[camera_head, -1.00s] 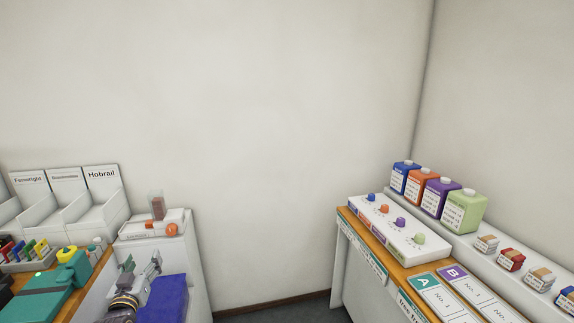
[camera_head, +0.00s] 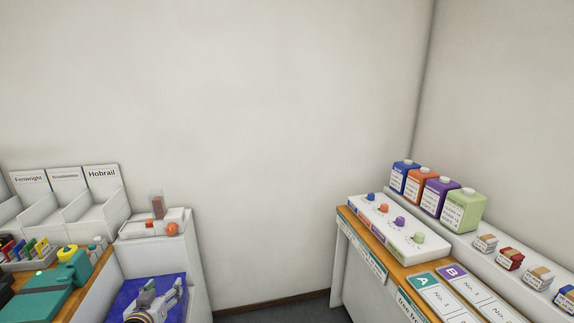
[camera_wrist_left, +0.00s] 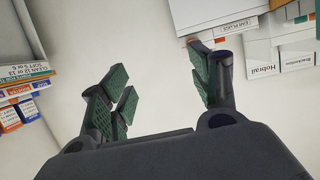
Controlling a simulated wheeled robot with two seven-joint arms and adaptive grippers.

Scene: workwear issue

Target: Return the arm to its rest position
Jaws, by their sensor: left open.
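My left gripper (camera_head: 162,292) is low at the left of the head view, over a flat blue surface (camera_head: 122,294). Its two fingers stand apart with nothing between them. In the left wrist view my left gripper (camera_wrist_left: 160,92) shows its green finger pads spread wide, with only a plain pale surface behind the gap. The rest of the left arm is mostly below the frame. My right gripper is not in view.
White bins with a Hobrail label (camera_head: 102,173) and a white unit with an orange ball (camera_head: 172,229) stand near the left gripper. Coloured bottles (camera_head: 437,197) line the right counter. Open floor (camera_head: 275,314) lies between.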

